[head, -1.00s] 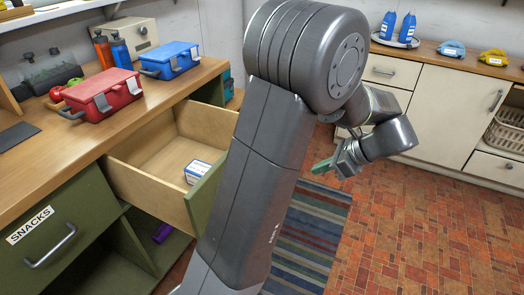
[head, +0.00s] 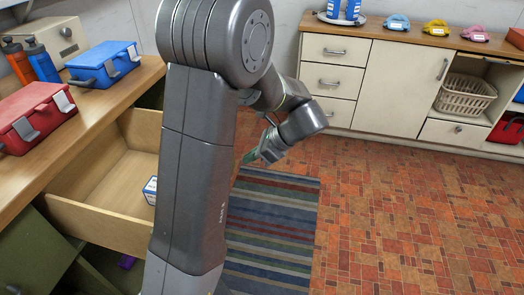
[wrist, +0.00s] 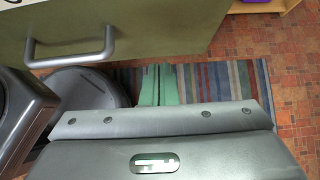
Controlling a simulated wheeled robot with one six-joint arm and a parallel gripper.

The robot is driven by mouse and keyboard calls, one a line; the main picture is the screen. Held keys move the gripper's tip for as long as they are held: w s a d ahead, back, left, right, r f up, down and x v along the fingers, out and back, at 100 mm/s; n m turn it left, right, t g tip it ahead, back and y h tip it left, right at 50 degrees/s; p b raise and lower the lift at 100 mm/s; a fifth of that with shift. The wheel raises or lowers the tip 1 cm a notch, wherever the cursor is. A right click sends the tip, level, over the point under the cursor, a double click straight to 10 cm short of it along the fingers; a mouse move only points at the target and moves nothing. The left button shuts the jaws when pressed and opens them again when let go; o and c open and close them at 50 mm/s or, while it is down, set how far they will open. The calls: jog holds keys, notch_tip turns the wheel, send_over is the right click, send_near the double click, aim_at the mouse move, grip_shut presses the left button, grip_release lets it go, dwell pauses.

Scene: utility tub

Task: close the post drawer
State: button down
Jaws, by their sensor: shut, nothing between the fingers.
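An open wooden drawer (head: 97,219) juts out from under the counter at the left of the head view, with a small white-and-blue box (head: 151,190) inside. No label shows on it, and my arm covers its front there. In the wrist view a green drawer front (wrist: 165,25) with a grey bar handle (wrist: 70,50) fills the top; it appears to be this open drawer. My gripper (wrist: 158,86) has its green fingers together, empty, just below that front in the picture. In the head view my gripper (head: 251,156) is right of my arm, over the rug; contact with the drawer cannot be seen.
A red case (head: 34,116) and a blue case (head: 102,65) stand on the wooden counter. A striped rug (head: 270,230) lies beside the drawer, with free tiled floor (head: 420,220) to the right. White cabinets (head: 385,88) line the back wall.

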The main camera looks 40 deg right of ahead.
jog(key=w+a, duration=0.1)
jog(key=w, duration=0.1)
jog(key=w+a+f, duration=0.1)
jog(key=w+a, duration=0.1)
jog(key=shift+w+a+f+b, duration=0.1)
jog(key=shift+a+f+b, duration=0.05)
jog(key=shift+b, duration=0.25)
jog(key=shift+w, duration=0.1)
jog(key=w+a+p, duration=0.4)
jog(key=w+a, duration=0.6)
jog(key=w, duration=0.2)
jog(key=w+a+p, duration=0.5)
jog(key=w+a, duration=0.5)
jog(key=w, duration=0.3)
jog(key=shift+w, duration=0.25)
jog(key=shift+w+r, duration=0.1)
jog(key=shift+r, duration=0.1)
